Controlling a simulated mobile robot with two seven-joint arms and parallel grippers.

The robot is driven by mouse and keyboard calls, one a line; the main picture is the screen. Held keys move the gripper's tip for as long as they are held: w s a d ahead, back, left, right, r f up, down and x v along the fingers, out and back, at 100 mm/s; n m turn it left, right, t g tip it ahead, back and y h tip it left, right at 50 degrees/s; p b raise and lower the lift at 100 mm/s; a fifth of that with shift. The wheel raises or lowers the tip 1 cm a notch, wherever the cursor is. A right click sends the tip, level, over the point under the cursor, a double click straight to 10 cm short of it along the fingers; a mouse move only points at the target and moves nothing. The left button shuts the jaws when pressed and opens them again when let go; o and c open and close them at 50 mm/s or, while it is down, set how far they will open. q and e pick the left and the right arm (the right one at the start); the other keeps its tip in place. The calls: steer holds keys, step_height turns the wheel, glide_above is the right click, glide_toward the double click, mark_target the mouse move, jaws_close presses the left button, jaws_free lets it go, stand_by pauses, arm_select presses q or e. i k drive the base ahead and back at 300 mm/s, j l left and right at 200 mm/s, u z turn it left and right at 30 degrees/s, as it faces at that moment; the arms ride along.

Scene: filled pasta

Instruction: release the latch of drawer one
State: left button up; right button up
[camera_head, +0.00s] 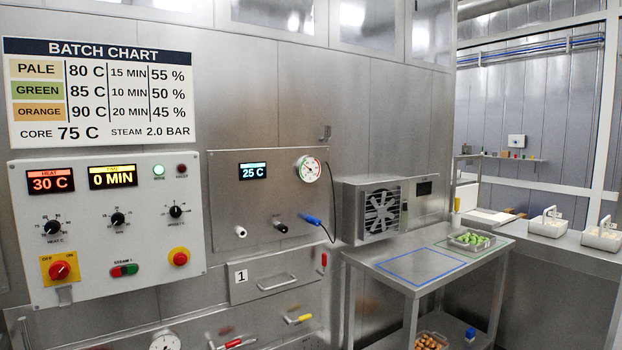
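Drawer one is the steel front (250,292) low on the wall, below the 25 C panel. It carries a white label "1" (241,276) and a bar handle (276,283), and it looks shut. A small upright red lever (324,261) sits at its upper right edge and looks like the latch. The lever is too small to tell how it engages. Neither of my grippers is in view.
A control panel (100,285) with knobs and red switches is left of the drawer. Red-handled (232,344) and yellow-handled (299,320) levers lie below it. A steel table (455,262) with a tray of green pieces (470,240) stands to the right.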

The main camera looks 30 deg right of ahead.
mark_target(321, 271)
steer(key=i+l, duration=0.6)
steer(key=i+l+z, duration=0.1)
steer(key=i+l, duration=1.05)
steer(key=i, duration=0.2)
